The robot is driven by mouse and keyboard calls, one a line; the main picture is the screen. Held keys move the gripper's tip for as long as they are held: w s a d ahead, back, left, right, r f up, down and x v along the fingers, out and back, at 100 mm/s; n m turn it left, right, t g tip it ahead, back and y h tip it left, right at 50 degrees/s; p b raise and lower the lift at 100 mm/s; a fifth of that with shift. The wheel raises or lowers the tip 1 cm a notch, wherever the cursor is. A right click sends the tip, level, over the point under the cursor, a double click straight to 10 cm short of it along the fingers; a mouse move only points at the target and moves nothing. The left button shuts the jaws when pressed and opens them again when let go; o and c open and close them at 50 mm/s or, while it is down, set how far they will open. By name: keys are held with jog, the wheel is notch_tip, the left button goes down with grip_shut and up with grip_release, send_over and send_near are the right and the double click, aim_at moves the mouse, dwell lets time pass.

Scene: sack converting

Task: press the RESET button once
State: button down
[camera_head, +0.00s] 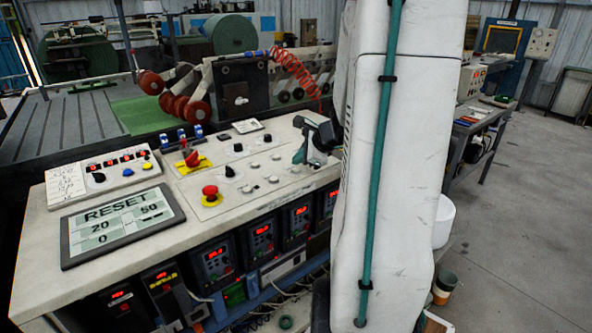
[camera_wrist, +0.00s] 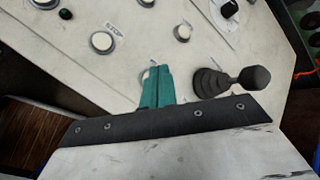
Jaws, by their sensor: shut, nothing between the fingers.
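A dark-framed panel (camera_head: 118,225) with large RESET lettering and the numbers 20, 50 and 0 lies on the console's left part. Several pale round buttons (camera_head: 273,180) sit on the console top; their labels are too small to read. My gripper (camera_head: 300,153) is low over the console's right part. In the wrist view its teal fingers (camera_wrist: 157,86) are together and empty. They partly cover a pale round button (camera_wrist: 147,76); I cannot tell whether they touch it. A labelled pale button (camera_wrist: 102,41) and another pale button (camera_wrist: 183,33) are uncovered. I cannot tell which button is RESET.
A black ball-topped lever (camera_wrist: 232,82) stands right beside the fingers. My arm hides the console's right end. Open floor (camera_head: 530,220) lies at right.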

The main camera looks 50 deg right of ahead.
jog(key=shift+f, duration=0.15)
dwell(0.7)
jog(key=shift+f, duration=0.3)
jog(key=shift+f, duration=0.4)
dwell(0.6)
jog(key=shift+r, duration=0.85)
jog(key=shift+r, duration=2.5)
